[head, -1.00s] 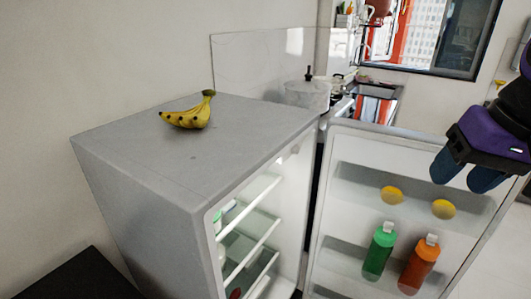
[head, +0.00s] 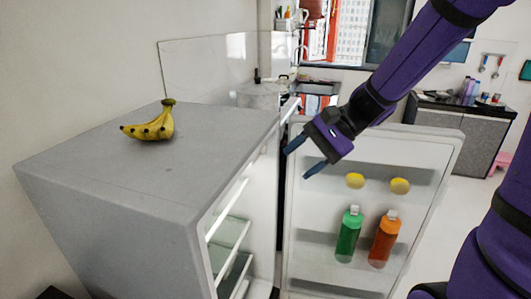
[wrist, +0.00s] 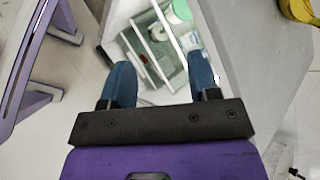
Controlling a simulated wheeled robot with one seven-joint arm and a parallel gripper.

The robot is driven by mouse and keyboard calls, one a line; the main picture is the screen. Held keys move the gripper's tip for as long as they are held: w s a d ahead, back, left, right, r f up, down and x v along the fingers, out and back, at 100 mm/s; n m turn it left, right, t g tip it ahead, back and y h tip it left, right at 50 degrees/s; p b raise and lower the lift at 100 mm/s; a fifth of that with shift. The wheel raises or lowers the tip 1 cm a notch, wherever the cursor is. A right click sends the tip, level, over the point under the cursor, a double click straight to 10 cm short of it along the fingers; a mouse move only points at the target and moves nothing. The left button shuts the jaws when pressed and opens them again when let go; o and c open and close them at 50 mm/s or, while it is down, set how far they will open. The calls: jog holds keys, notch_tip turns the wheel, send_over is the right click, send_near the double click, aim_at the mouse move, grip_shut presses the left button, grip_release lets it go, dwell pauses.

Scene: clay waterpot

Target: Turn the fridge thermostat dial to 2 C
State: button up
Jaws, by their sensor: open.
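The grey fridge (head: 95,205) stands at the left of the head view with its white door (head: 425,165) swung open to the right. Its lit shelves (head: 228,240) show in part, and from above in the wrist view (wrist: 148,42). I cannot make out the thermostat dial in either view. My gripper (head: 299,160) is open and empty, pointing down and left at about the height of the fridge top, in front of the open door. In the wrist view my gripper (wrist: 161,75) has its blue fingers apart, with the fridge interior beyond them.
A banana bunch (head: 150,124) lies on the fridge top. The door holds a green bottle (head: 348,235), an orange bottle (head: 384,240) and two yellow round items (head: 355,181). A pot (head: 258,94) stands behind the fridge. A grey cabinet (head: 462,135) is at the far right.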

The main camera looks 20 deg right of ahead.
jog(key=w+d+f+m+t+y, duration=0.2)
jog(key=w+f+m+t+y, duration=0.15)
jog(key=w+m, duration=0.35)
jog(key=m+t, duration=0.7)
jog(key=t, duration=0.1)
send_near(266, 150)
jog(key=shift+g, duration=0.25)
jog(key=x, duration=0.8)
jog(key=shift+w+a+r, duration=0.1)
jog(key=shift+w, duration=0.1)
jog(key=shift+c, duration=0.5)
jog(key=c, duration=0.8)
